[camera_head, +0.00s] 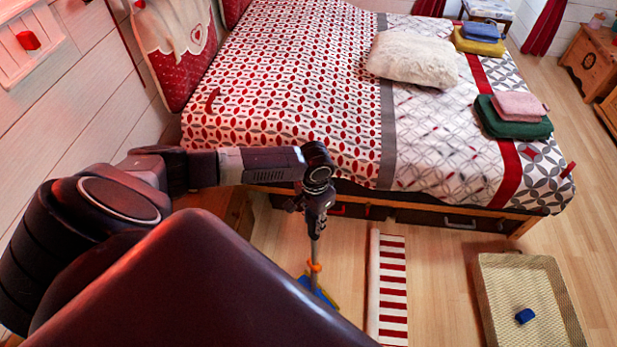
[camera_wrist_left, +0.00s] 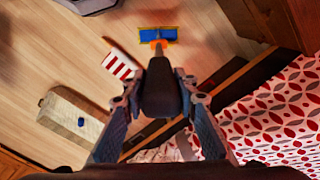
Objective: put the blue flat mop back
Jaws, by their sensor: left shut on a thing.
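The blue flat mop hangs below my left gripper (camera_head: 315,205) beside the bed. Its thin grey pole (camera_head: 315,243) runs down to an orange joint (camera_head: 314,266) and a blue head (camera_head: 304,281) with yellow edges, partly hidden behind my arm. In the left wrist view my left gripper (camera_wrist_left: 160,98) is shut on the mop's dark handle (camera_wrist_left: 159,85). The blue mop head (camera_wrist_left: 157,35) lies beyond it over the wood floor. I cannot tell whether the head touches the floor. My right gripper is not in view.
The bed (camera_head: 290,100) with a red and white cover stands close behind the gripper. A red-striped rug (camera_head: 393,290) lies right of the mop.

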